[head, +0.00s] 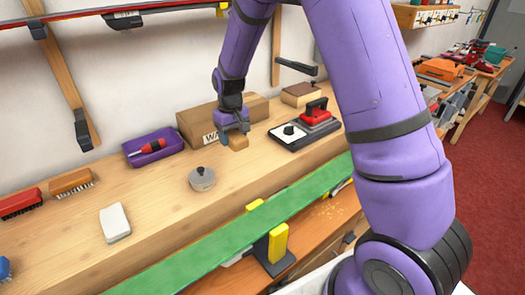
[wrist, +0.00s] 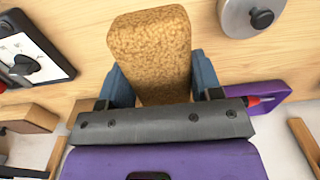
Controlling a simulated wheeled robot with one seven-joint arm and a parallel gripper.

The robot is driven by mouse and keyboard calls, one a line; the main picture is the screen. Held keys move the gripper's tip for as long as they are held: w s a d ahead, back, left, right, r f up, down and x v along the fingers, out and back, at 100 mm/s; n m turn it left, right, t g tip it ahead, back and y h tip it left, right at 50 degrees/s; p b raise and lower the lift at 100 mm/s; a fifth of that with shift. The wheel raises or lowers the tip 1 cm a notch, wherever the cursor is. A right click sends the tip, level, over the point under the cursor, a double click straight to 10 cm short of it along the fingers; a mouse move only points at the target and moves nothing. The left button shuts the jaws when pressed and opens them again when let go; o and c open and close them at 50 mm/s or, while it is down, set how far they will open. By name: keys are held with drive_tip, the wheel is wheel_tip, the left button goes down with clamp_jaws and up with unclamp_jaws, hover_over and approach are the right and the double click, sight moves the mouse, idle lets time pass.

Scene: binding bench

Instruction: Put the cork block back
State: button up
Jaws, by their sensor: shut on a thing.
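My gripper (head: 236,127) is at the back middle of the wooden bench, in front of the cardboard box. It is shut on the cork block (head: 238,142), a small tan block that sticks out below the fingers. In the wrist view the cork block (wrist: 150,45) is speckled brown and sits between the two blue-grey fingers of the gripper (wrist: 162,85). The block looks close to the bench top; I cannot tell whether it touches it.
A cardboard box (head: 194,126) stands behind the gripper. Right are a black-and-white plate (head: 287,133) and a red iron (head: 316,113). A green board (head: 225,232) spans the front.

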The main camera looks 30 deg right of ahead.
hover_over(238, 165)
wheel_tip(238, 165, down, 5)
drive_tip(key=shift+s+f, duration=0.1)
drive_tip(key=shift+f, duration=2.4)
drive_tip(key=shift+f, duration=0.15)
drive_tip(key=o, duration=1)
drive_tip(key=shift+c, duration=0.2)
wheel_tip(238, 165, up, 12)
drive_tip(key=shift+r, duration=0.25)
